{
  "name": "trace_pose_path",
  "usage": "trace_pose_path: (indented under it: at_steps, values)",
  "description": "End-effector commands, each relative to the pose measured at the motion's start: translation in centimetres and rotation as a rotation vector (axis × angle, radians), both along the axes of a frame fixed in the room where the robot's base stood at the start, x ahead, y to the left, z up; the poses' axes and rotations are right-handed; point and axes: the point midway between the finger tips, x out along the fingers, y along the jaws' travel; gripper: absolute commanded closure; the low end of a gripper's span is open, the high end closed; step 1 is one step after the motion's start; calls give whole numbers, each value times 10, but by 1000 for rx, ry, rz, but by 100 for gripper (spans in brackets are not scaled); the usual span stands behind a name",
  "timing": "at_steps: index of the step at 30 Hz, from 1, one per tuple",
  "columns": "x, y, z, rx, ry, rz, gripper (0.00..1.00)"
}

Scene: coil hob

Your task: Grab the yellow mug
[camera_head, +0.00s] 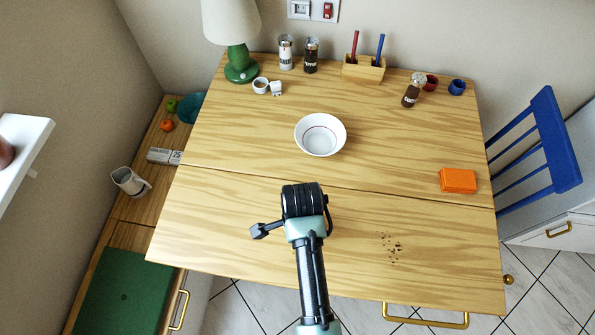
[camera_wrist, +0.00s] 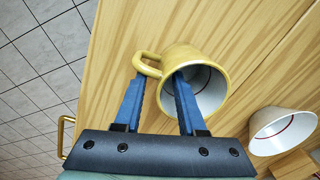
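The yellow mug (camera_wrist: 184,62) is on the wooden table in the wrist view. It has a white inside, its opening faces the lower right of the picture, and its handle (camera_wrist: 147,66) points left. It seems to stand upright. My gripper (camera_wrist: 160,76) has two blue fingers spread apart at the mug. The right finger overlaps the mug's rim and opening, and the left finger is by the handle, so part of the mug's wall lies between them. Contact cannot be told. In the head view my arm hides the mug and the fingers.
A white bowl (camera_head: 320,135) with a red line stands beyond my arm; it also shows in the wrist view (camera_wrist: 268,143). An orange box (camera_head: 458,180) is at the right. A green lamp (camera_head: 240,65), shakers and a pen holder (camera_head: 363,70) line the back. The front right table is mostly clear.

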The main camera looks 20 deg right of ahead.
Motion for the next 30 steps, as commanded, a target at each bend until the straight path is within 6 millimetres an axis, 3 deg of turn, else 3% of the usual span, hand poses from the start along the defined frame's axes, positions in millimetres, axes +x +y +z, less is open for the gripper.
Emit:
trace_pose_path:
  at_steps: [7, 16, 23, 30]
  values:
    - [1, -1, -33, 0, 1, 0, 60]
    - [1, -1, -38, 0, -1, 0, 60]
    - [2, -1, -38, 0, -1, 0, 100]
    - [1, -1, -38, 0, -1, 0, 100]
